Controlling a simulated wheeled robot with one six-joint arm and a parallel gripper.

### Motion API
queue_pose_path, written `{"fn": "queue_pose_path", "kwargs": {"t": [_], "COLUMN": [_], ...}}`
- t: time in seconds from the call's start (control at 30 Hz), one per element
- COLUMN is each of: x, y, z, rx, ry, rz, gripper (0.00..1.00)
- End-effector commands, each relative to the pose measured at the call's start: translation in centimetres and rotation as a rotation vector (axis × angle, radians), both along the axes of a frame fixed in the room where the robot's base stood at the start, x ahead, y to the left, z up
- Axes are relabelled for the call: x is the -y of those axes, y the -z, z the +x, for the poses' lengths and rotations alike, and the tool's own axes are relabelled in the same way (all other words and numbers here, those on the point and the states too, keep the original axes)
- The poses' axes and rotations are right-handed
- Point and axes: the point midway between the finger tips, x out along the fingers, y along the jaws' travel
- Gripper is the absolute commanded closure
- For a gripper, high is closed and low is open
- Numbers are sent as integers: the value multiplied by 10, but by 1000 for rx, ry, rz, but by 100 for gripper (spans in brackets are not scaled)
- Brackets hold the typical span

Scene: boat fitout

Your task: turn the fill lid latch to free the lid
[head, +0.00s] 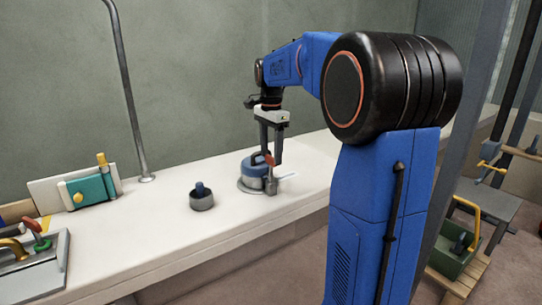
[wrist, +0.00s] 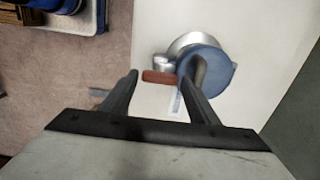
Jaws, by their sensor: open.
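The fill lid (head: 252,166) is a blue round cap with a grey handle on a silver collar, on the white counter below my gripper (head: 270,154). It also shows in the wrist view (wrist: 215,70). The latch is a short red lever (wrist: 158,77) on a metal post beside the lid; it points left, away from the lid, in the wrist view. My gripper (wrist: 160,72) is open, and the red lever appears between its fingertips. I cannot tell whether either finger touches it. In the head view the fingers partly overlap the lever (head: 268,159).
A dark round cup with a blue knob (head: 201,199) stands left of the lid. A bent metal pipe (head: 125,90) rises from the counter at the back. A teal box (head: 90,190) and a grey tray (head: 35,270) are at the left. A pale label lies by the lid.

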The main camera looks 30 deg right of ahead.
Motion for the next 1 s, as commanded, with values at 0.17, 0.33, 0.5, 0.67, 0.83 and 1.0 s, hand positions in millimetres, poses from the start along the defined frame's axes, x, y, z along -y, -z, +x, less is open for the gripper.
{"fn": "queue_pose_path", "kwargs": {"t": [0.17, 0.33, 0.5, 0.67, 0.83, 1.0], "x": [0, 0, 0, 0, 0, 0], "y": [11, 12, 12, 12, 12, 12], "z": [0, 0, 0, 0, 0, 0], "rx": [-1, 0, 0, 0, 0, 0], "ry": [0, 0, 0, 0, -9, -58], "rz": [0, 0, 0, 0, 0, 0], "gripper": [45, 45, 55, 76, 76, 76]}}
